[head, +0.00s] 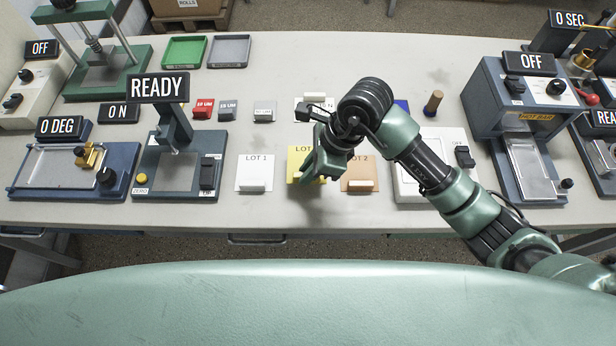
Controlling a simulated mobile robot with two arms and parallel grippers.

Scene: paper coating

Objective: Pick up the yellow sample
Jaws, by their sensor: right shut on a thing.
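The yellow sample (293,156) is a flat yellow piece with printed lettering, partly hidden under my right gripper. My right gripper (308,177) reaches down over it from the right and is shut on it at its lower part. Whether the sample is clear of the table cannot be told. A white sample marked LOT 1 (254,172) lies to its left, and a tan sample marked LOT 2 (360,172) lies to its right. My left gripper is not in view.
A device with a READY sign (158,87) stands at the left, beside a blue-framed device (75,170). A white device (408,180) and a blue HOT BAR machine (515,110) stand at the right. Green (184,51) and grey (229,51) trays lie at the back. The front edge is close.

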